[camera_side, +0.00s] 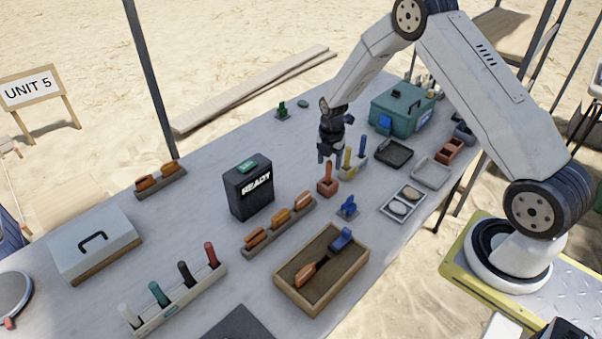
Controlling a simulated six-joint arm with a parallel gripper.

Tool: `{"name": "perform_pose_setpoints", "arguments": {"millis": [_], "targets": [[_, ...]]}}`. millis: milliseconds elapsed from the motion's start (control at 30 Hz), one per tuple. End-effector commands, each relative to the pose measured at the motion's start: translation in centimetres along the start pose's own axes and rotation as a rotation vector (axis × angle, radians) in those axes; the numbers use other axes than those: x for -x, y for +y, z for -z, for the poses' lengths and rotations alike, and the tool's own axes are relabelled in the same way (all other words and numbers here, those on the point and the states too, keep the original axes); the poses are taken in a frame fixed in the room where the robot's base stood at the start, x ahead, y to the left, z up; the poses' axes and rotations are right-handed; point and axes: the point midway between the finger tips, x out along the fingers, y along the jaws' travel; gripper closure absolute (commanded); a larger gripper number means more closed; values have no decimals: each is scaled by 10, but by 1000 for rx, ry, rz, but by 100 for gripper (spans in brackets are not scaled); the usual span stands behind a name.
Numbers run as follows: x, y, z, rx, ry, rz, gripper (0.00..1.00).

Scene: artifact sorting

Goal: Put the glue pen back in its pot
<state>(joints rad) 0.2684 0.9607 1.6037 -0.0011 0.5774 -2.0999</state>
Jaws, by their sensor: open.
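A small red-orange pot (327,188) stands on the grey table near the middle. A red-orange pen (328,171), which looks like the glue pen, stands upright in it. My gripper (327,156) is open and points down just above the pen's top. At this size I cannot tell whether its fingers touch the pen. The pen's lower end is hidden inside the pot.
A pale holder (351,173) with a yellow and a blue upright tool stands close on the right. A small blue piece (347,207) lies in front. A black READY box (248,187) stands left, and a wooden tray (356,277) holds a brush in front.

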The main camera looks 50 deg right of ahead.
Motion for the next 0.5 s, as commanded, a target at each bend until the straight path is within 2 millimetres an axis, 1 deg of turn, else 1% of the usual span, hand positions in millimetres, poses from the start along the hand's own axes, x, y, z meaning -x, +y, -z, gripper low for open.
{"name": "perform_pose_setpoints", "arguments": {"millis": [33,300,500], "targets": [[9,1,0,0,-2,-3,39],[48,1,0,0,-2,-3,39],[73,0,0,0,-1,-2,39]]}}
